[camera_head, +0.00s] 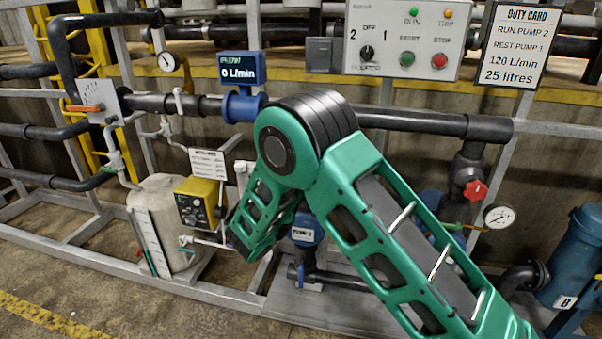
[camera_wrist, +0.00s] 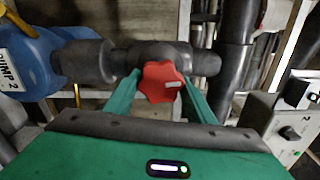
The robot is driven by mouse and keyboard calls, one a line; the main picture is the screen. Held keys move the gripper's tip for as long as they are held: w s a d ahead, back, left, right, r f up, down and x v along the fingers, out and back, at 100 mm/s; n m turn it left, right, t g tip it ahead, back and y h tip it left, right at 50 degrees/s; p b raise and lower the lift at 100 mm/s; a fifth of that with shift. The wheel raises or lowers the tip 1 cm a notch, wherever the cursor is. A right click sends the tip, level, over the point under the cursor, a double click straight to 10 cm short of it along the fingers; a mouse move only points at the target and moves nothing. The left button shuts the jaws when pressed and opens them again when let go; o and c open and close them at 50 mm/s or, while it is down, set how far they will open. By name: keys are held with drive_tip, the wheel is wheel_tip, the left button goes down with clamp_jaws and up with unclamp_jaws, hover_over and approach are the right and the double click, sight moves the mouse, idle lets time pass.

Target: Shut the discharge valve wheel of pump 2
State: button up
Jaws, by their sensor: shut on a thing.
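The red discharge valve wheel (camera_wrist: 165,82) sits on a dark pipe in the wrist view, beside a blue pump body (camera_wrist: 25,62) labelled PUMP 2. My gripper (camera_wrist: 160,88) has its two green fingers on either side of this wheel and is shut on it. A small pale mark shows on the wheel's face. In the head view, my green arm hides the gripper and this wheel.
Another red valve wheel (camera_head: 474,190) is on a pipe at the right, near a gauge (camera_head: 498,216). The flow display (camera_head: 238,70) reads 0 L/min. A control panel (camera_head: 405,38) and a duty card (camera_head: 518,45) saying run pump 2 are above. A white tank (camera_head: 163,228) stands left.

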drive_tip(key=shift+f+m, duration=0.3)
drive_tip(key=shift+m, duration=0.3)
drive_tip(key=o, duration=1)
drive_tip(key=shift+o, duration=0.3)
drive_tip(key=shift+r, duration=0.1)
